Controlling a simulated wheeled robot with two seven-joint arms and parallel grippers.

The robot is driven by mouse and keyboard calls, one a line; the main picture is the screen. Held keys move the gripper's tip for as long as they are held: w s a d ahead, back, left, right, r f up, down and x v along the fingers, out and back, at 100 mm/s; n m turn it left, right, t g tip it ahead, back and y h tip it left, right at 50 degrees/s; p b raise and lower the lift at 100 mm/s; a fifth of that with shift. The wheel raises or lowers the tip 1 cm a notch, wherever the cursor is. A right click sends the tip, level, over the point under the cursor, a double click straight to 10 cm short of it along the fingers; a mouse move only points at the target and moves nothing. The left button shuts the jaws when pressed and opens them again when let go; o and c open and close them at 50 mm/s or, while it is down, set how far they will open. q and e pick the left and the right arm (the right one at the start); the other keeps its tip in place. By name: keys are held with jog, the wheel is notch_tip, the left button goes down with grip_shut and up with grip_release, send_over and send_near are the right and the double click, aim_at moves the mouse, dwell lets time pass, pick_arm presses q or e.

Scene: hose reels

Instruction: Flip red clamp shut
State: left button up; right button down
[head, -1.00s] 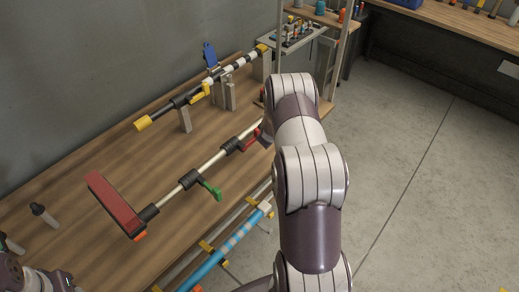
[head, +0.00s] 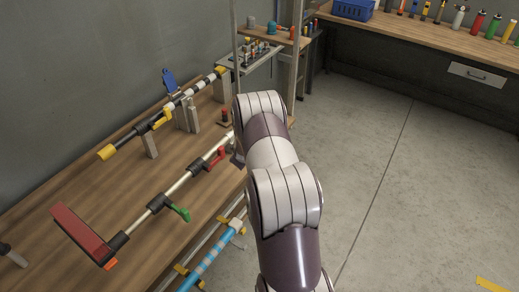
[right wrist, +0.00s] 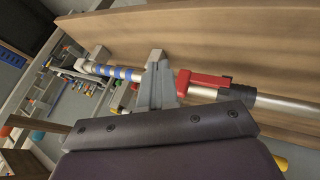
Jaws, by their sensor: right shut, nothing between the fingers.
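The red clamp (head: 218,155) sits on a pale tube (head: 180,181), at its far end beside my right arm. Its red lever stands out from the tube. In the right wrist view the red clamp (right wrist: 204,81) is by a black collar. My right gripper (right wrist: 158,70) is shut and empty. Its fingertips are just left of the red lever in that view; I cannot tell whether they touch it. In the head view my right arm hides most of that gripper. My left gripper is out of view.
A green clamp (head: 181,212) and a red block-like end (head: 80,233) are nearer on the tube. A pole with a yellow end (head: 107,152) is on supports behind. A blue-striped pole (head: 212,259) is along the front edge.

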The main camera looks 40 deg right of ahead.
jog(key=s+d+r+p, duration=0.1)
jog(key=s+d+r, duration=0.25)
jog(key=r, duration=0.25)
jog(key=s+a+f+m+g+y, duration=0.1)
jog(key=s+a+f+m+g, duration=0.2)
jog(key=s+a, duration=0.2)
pick_arm(q)
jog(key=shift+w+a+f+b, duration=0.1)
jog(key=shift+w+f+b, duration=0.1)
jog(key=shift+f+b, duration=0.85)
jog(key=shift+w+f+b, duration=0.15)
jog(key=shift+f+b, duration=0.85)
jog(key=shift+b, duration=0.05)
pick_arm(e)
jog(key=s+a+r+y, duration=0.1)
jog(key=s+a, duration=0.3)
jog(key=a, duration=0.5)
jog(key=s+a+r+g+y, duration=0.1)
jog(key=s+a+r, duration=0.3)
jog(key=a, duration=0.6)
jog(key=s+a+r+n+y, duration=0.1)
jog(key=s+a, duration=0.3)
jog(key=a, duration=0.5)
jog(key=shift+s+a+r+g, duration=0.2)
jog(key=shift+s+r+g, duration=0.15)
jog(key=shift+r, duration=0.3)
